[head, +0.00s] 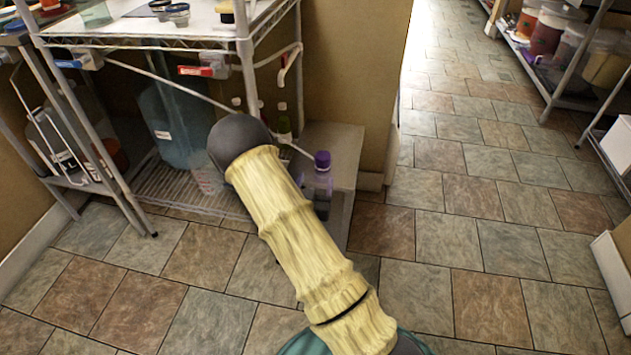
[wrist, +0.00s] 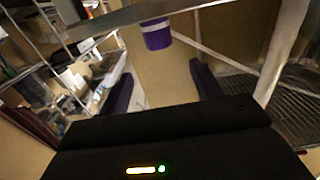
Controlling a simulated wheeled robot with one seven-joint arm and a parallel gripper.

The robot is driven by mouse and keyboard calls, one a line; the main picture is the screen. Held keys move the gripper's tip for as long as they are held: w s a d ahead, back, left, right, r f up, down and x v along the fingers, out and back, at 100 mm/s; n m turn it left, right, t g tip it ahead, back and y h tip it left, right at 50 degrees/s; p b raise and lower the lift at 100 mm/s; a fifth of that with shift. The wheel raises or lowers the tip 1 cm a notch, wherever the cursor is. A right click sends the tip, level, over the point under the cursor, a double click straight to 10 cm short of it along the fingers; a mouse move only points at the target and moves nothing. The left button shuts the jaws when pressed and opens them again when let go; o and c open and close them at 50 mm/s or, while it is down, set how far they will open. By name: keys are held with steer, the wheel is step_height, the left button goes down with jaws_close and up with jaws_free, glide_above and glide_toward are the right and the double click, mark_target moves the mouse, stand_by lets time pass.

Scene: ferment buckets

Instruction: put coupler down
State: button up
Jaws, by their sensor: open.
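My gripper (wrist: 160,72) is open in the wrist view, its two dark fingers apart with nothing between them. A purple piece with a pale band (wrist: 157,34) shows beyond the fingertips, just under a grey edge; I cannot tell whether it is the coupler. In the head view a clear bottle with a purple cap (head: 322,161) stands by the right end of the rack, beside my yellow-sleeved arm. My gripper is hidden behind the arm there. No coupler can be clearly made out in either view.
A wire rack (head: 150,42) holds jars on top and a large blue carboy (head: 178,128) below. A grey low platform (head: 338,142) adjoins its right end. Tiled floor (head: 455,240) is open to the right. Another shelf with buckets (head: 548,30) stands at the far right.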

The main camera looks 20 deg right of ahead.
stand_by(0.3)
steer(key=s+a+r+n+g+y, duration=0.2)
steer(key=s+a+r+g+y, duration=0.2)
steer(key=s+a+g+y, duration=0.3)
steer(key=s+a+r+n+g+y, duration=0.1)
steer(key=s+r+n+g, duration=0.1)
steer(key=s, duration=0.4)
steer(key=s+a+r+n+g+y, duration=0.1)
steer(key=s+r+n+g+y, duration=0.1)
steer(key=s, duration=0.5)
steer(key=shift+s+a+r+n+g, duration=0.2)
steer(key=shift+r+n+g, duration=0.2)
steer(key=shift+g, duration=0.3)
steer(key=p+v, duration=0.3)
steer(key=p, duration=0.1)
steer(key=shift+w+r, duration=0.4)
steer(key=shift+r, duration=0.05)
